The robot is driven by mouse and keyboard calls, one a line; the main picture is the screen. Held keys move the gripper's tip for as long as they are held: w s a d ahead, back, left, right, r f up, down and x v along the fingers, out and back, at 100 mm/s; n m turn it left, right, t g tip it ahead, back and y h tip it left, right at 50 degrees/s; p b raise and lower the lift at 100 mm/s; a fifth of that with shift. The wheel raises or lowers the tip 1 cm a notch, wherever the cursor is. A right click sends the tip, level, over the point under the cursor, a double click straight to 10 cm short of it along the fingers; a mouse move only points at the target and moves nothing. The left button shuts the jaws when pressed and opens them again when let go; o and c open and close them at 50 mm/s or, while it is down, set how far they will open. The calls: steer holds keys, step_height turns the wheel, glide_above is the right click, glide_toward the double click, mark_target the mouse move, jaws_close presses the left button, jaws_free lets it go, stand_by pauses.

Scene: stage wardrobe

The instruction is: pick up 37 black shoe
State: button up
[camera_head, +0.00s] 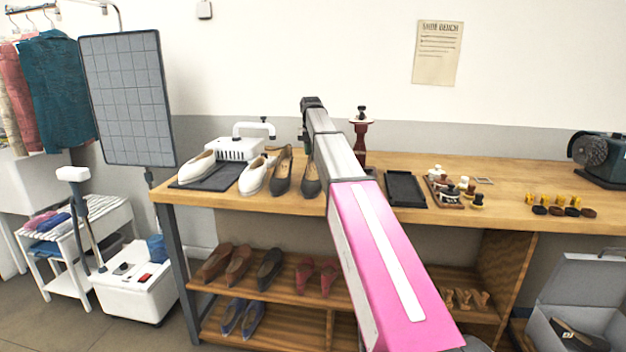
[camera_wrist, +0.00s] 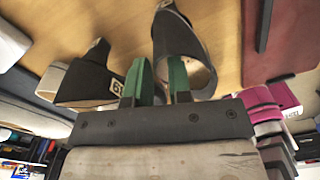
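Two black shoes stand side by side on the bench, a left one (camera_head: 282,172) and a right one (camera_head: 311,184). In the wrist view they are the left black shoe (camera_wrist: 82,82) and the right black shoe (camera_wrist: 180,38). Each carries small pale tags; I cannot read a 37 on either. My gripper (camera_wrist: 157,84) has its green fingers apart, at the opening of the right shoe. One finger overlaps the opening and the other is just left of it; contact is unclear. In the head view my arm hides the fingertips.
White shoes (camera_head: 253,176) stand close on the left, one on a dark mat (camera_head: 215,182). A black tray (camera_head: 405,189) and a brown stand (camera_head: 360,140) are to the right. More shoes (camera_head: 240,262) sit on the shelf below.

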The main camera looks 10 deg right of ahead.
steer(key=shift+f, duration=0.95)
jaws_close()
steer(key=shift+r, duration=0.1)
